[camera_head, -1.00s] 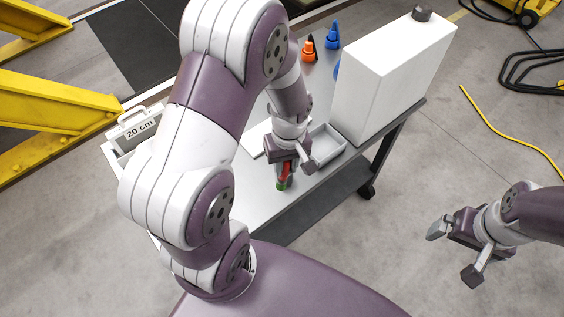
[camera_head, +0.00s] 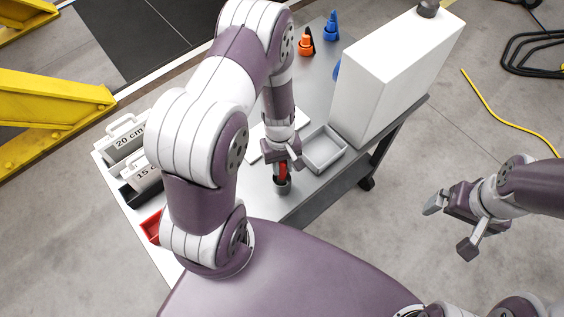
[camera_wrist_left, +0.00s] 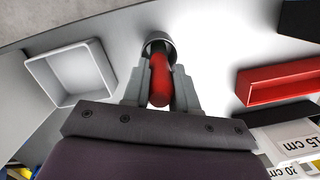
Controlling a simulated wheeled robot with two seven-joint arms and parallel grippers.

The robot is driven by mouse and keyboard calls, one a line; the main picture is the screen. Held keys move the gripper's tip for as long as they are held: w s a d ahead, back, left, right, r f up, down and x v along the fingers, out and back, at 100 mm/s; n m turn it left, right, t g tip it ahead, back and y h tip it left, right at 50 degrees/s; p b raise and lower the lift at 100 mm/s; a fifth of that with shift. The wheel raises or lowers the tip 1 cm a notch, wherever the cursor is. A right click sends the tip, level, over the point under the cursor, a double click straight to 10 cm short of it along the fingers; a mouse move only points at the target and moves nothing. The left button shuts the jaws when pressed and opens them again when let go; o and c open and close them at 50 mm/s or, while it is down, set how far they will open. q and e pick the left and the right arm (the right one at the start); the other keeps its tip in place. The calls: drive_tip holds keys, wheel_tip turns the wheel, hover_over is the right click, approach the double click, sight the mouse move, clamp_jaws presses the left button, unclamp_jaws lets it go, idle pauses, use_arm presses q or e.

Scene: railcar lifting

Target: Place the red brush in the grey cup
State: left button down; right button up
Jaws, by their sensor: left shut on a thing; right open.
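The red brush (camera_head: 283,170) is held upright in my left gripper (camera_head: 281,163), which is shut on its handle. In the left wrist view the red handle (camera_wrist_left: 159,86) shows between the two grey fingers (camera_wrist_left: 160,72). The grey cup (camera_head: 283,186) stands on the cart top directly below the gripper. Its round rim (camera_wrist_left: 157,37) shows just beyond the fingertips. The brush's lower end is hidden and appears to be inside the cup's opening; I cannot tell how deep. My right gripper (camera_head: 450,228) is open and empty, off to the right above the floor.
A shallow grey tray (camera_head: 323,150) lies right of the cup. A tall white box (camera_head: 385,80) stands at the cart's right. Orange (camera_head: 306,42) and blue (camera_head: 332,27) items stand at the back. A red bin (camera_head: 152,227) and labelled white cases (camera_head: 124,138) line the left edge.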

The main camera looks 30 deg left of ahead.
use_arm(q)
drive_tip(key=shift+s, duration=0.15)
drive_tip(key=c, duration=0.9)
unclamp_jaws()
drive_tip(key=shift+s+d, duration=0.1)
use_arm(e)
drive_tip(key=shift+s, duration=0.2)
